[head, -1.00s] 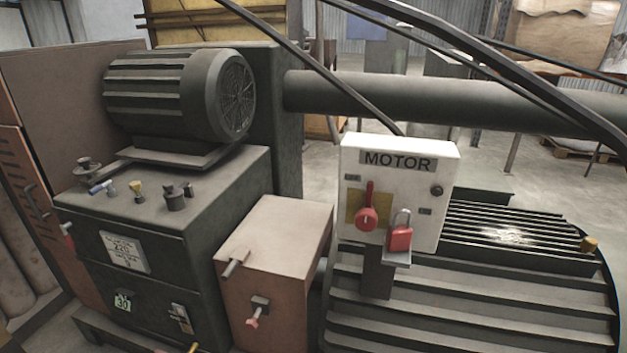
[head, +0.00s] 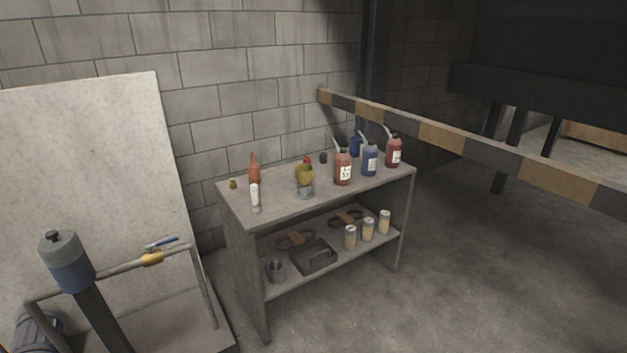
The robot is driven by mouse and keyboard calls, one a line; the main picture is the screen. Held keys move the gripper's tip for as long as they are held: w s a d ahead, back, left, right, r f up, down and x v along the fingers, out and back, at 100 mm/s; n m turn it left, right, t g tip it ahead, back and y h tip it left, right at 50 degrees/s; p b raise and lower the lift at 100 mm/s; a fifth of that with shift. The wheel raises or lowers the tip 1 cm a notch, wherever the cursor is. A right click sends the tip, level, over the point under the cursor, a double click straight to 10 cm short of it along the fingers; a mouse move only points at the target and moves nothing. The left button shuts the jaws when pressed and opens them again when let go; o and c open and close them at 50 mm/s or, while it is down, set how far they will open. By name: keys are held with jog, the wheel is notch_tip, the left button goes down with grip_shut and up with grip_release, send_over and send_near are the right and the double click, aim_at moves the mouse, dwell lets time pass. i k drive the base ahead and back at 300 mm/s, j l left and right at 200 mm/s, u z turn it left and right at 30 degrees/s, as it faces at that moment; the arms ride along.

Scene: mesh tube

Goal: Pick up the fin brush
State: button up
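I cannot make out a fin brush in the head view. A grey two-level bench (head: 240,204) stands against the block wall and bears several bottles and small items. A small yellow item (head: 233,184) lies at its back left corner, too small to identify. My gripper is not in view.
A red-brown bottle (head: 254,170), a white tube (head: 255,198) and a blue bottle (head: 370,160) stand on the bench top. A dark tray (head: 312,257) lies on the lower shelf. A striped beam (head: 440,136) crosses at right. The right floor is clear.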

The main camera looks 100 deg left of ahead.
aim_at(256, 205)
jog(key=u, duration=3)
jog(key=i+l+u, duration=0.4)
jog(key=l, duration=0.25)
jog(key=i+l+u, duration=0.45)
jog(key=i+l, duration=0.2)
jog(key=i+j, duration=0.2)
